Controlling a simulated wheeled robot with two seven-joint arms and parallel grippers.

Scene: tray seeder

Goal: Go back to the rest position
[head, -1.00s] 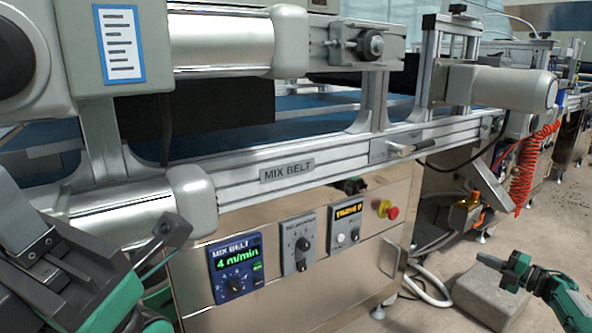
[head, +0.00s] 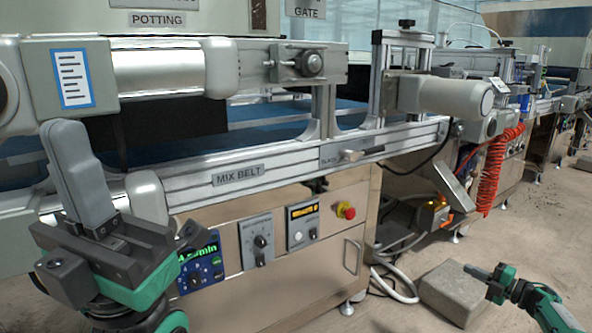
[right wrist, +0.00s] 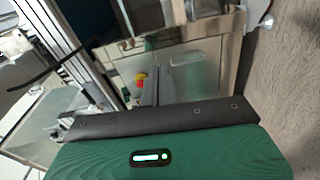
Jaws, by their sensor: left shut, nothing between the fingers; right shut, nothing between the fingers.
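My left gripper (head: 68,130) is at the left of the head view, shut and empty. Its grey fingers point up, in front of the mix belt machine's left end. It covers part of the blue MIX BELT speed panel (head: 203,267). My right gripper (head: 468,268) is at the lower right, shut and empty, its fingers pointing left. In the picture it overlaps the grey stone block (head: 452,296) on the floor; I see no contact. In the right wrist view the shut fingers (right wrist: 149,85) show beyond the dark palm, with nothing held.
The mix belt (head: 300,170) machine fills the left and middle. Its cabinet has a red stop button (head: 346,210) and a handle (head: 352,257). A red coiled hose (head: 490,175) hangs at the right. Pale cables (head: 395,285) lie near the block. The floor at right is open.

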